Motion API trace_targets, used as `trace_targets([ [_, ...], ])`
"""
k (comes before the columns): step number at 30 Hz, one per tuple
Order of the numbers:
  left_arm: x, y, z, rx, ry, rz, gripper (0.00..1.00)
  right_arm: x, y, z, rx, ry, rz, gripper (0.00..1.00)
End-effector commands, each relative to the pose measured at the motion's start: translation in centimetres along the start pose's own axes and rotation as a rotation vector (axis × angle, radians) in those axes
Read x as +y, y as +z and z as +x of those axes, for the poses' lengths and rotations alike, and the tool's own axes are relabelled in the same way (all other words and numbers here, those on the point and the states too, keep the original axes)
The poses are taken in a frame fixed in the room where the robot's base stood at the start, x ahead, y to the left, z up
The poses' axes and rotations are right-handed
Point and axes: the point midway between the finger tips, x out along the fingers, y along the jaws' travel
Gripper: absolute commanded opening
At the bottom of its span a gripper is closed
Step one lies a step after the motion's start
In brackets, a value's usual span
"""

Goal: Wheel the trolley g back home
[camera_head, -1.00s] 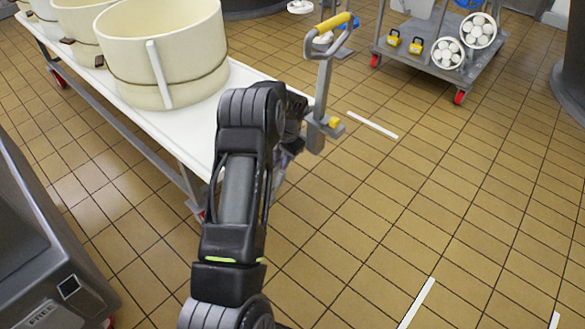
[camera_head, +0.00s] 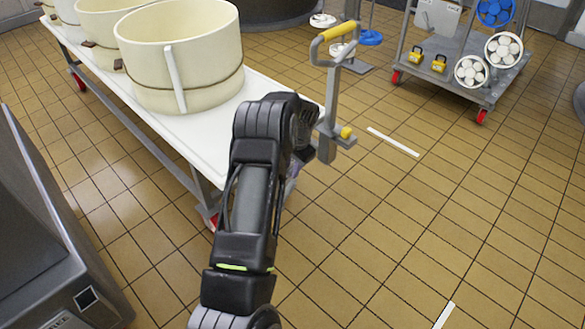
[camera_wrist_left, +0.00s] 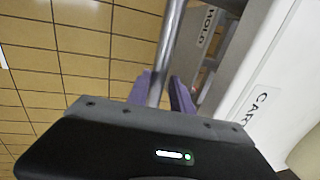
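A long trolley with a white top (camera_head: 262,82), grey legs and red wheels runs from the upper left to the middle of the head view. Its white side also shows in the wrist view (camera_wrist_left: 262,62), with a "CART" label. No letter g is readable. My left gripper is at the trolley's near end, mostly hidden behind my arm in the head view. In the wrist view its purple fingers (camera_wrist_left: 162,92) lie close on both sides of a metal bar (camera_wrist_left: 166,45) and look shut on it. My right gripper is out of view.
Cream tubs (camera_head: 180,55) stand on the white top. A post with a yellow grip (camera_head: 334,32) rises at the trolley's near end. A grey cart (camera_head: 495,85) with fans stands at the upper right. A grey machine (camera_head: 50,240) is at lower left. Tiled floor is clear at right.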

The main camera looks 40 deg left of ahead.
Motion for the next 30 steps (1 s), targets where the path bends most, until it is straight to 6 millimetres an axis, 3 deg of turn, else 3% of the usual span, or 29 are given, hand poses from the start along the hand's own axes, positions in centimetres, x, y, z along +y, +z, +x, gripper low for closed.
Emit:
trace_targets([
  [7, -0.3, 0.1, 0.0, 0.0, -0.004, -0.003, 0.43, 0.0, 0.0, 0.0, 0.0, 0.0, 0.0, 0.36],
  [17, -0.1, 0.0, -0.5, 0.0, 0.0, -0.002, 0.43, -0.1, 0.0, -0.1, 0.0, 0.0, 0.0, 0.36],
  [30, -0.3, 0.0, -6.7, 0.0, -0.002, -0.003, 0.43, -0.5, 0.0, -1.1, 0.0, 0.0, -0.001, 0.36],
])
